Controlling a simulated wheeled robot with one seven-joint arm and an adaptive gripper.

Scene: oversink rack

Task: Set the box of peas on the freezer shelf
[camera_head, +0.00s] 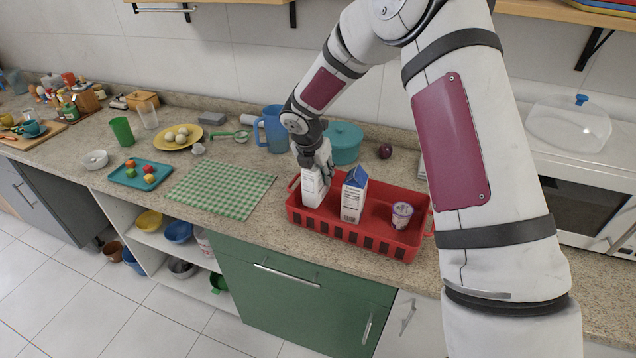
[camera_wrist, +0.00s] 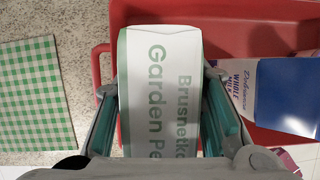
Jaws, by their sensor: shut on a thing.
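The box of peas (camera_head: 314,187) is a white carton at the left end of the red basket. In the wrist view the box (camera_wrist: 160,80) shows green "Garden Pe" lettering. My gripper (camera_head: 313,158) is above it in the head view, with its fingers shut on the box's two sides. In the wrist view the fingers of my gripper (camera_wrist: 160,112) flank the box. I cannot tell whether the box's bottom rests on the basket floor. No freezer shelf can be made out; a green cabinet front (camera_head: 300,290) with handles is below the counter.
The red basket (camera_head: 345,233) also holds a blue-and-white milk carton (camera_head: 353,196) and a small cup (camera_head: 402,214). A teal pot (camera_head: 343,143) and a blue jug (camera_head: 273,128) stand behind. A green checked cloth (camera_head: 221,190) lies flat to the left.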

